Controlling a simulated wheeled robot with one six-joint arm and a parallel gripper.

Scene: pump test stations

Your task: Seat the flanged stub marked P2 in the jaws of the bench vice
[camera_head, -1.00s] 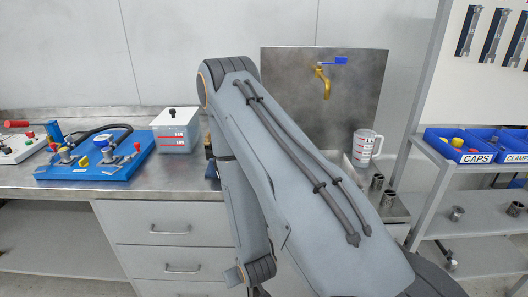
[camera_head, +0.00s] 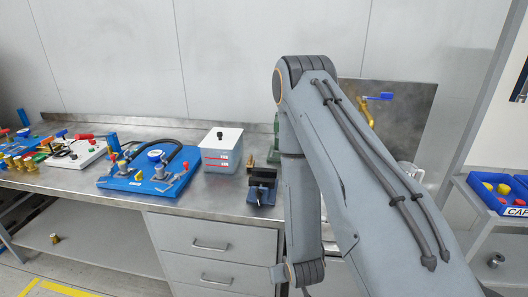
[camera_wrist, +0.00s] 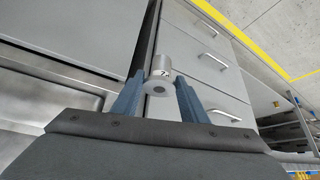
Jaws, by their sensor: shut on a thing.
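In the wrist view my gripper (camera_wrist: 160,92) is shut on a grey metal flanged stub (camera_wrist: 161,66). The stub has a round flanged end with a hole facing the camera. A small white label with a dark mark is on it, too small to read surely. In the head view the bench vice (camera_head: 262,187), dark with a bluish top, stands near the front edge of the bench, just left of my arm. The wrist view shows the stub in front of the drawer fronts, apart from the vice.
A white lidded tank (camera_head: 221,152) stands left of the vice. A blue pump board (camera_head: 150,180) with a black hose is further left. A green object (camera_head: 276,143) is partly hidden behind my arm. Drawers (camera_head: 210,245) lie under the steel bench (camera_head: 222,200). A shelf with blue bins (camera_head: 502,195) is right.

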